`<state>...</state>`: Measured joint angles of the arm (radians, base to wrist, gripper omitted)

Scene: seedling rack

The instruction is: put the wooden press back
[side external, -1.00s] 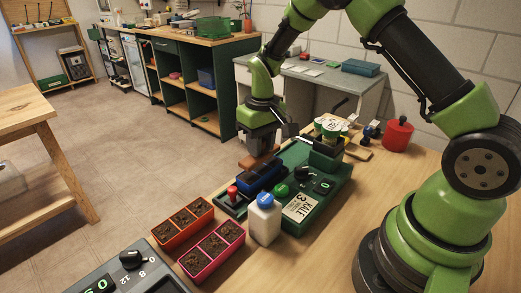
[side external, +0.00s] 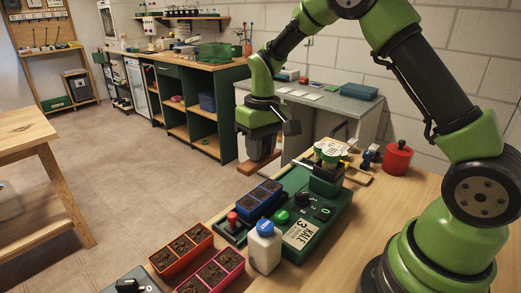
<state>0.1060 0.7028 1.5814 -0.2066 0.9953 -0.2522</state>
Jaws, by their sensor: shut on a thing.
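The wooden press (side external: 257,167) is a reddish-brown block hanging below my gripper (side external: 262,145), which is shut on it. My gripper points down and holds the press raised, above and behind the blue tray (side external: 262,197) in the picture, apart from it. The blue tray sits on the green machine and has several dark soil cells, now in plain view. The jaws partly hide the upper part of the press.
The green machine (side external: 321,223) carries a KALE card, knobs and tubs. A white bottle (side external: 264,248) stands in front. Orange (side external: 181,252) and pink (side external: 212,273) soil trays are at the front left. A red pot (side external: 398,158) and wooden board (side external: 358,177) are at the back right.

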